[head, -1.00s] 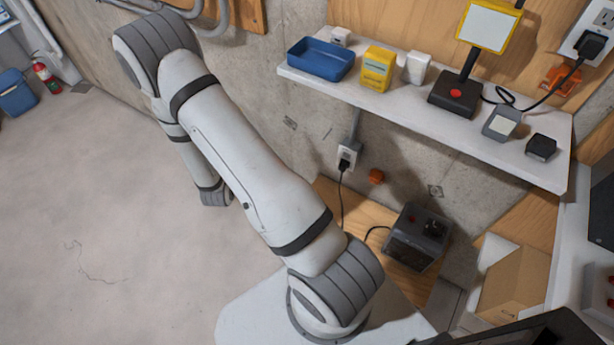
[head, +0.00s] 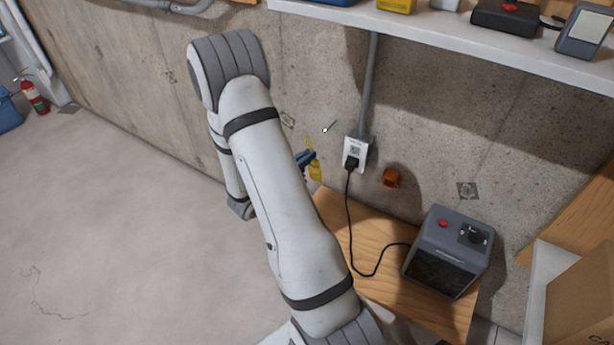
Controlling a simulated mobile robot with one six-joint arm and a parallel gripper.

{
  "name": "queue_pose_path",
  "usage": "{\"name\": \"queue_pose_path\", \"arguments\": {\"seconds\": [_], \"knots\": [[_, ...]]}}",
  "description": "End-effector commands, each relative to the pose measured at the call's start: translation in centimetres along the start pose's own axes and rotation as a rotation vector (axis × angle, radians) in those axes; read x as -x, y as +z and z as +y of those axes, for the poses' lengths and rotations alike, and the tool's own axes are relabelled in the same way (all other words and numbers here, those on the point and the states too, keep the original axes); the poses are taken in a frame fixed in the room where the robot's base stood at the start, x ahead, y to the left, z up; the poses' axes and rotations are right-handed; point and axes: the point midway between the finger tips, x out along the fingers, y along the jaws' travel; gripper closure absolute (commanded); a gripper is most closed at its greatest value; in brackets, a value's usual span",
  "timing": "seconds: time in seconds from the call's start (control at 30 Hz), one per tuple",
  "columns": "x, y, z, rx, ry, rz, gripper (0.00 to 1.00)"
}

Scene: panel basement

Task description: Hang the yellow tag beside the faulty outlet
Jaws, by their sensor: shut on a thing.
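The outlet (head: 359,143) is a white wall plate at the foot of a grey conduit, with a black plug (head: 351,163) in it. The yellow tag (head: 316,170) shows just left of the outlet, apart from it, with a thin yellow loop above it. My gripper (head: 308,158), with blue fingers, is shut on the tag; the arm hides part of the gripper. A thin pin (head: 328,128) with a pale tip stands out from the wall, above and right of the tag. The tag's loop and the pin look apart.
An orange fitting (head: 391,178) is on the wall right of the outlet. A black cord runs from the plug to a grey box (head: 449,250) on the wooden bench (head: 366,226). A white shelf (head: 430,45) with several items overhangs above.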

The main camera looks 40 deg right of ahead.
Motion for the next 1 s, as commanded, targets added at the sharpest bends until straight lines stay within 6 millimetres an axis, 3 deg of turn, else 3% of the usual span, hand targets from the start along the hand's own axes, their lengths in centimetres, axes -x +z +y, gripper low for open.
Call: {"name": "queue_pose_path", "arguments": {"seconds": [0.1, 1.0], "knots": [[-0.4, -1.1, -0.3, 0.003, -0.022, 0.007, 1.00], [-4.1, -1.2, 0.3, 0.006, -0.026, 0.009, 1.00]]}}
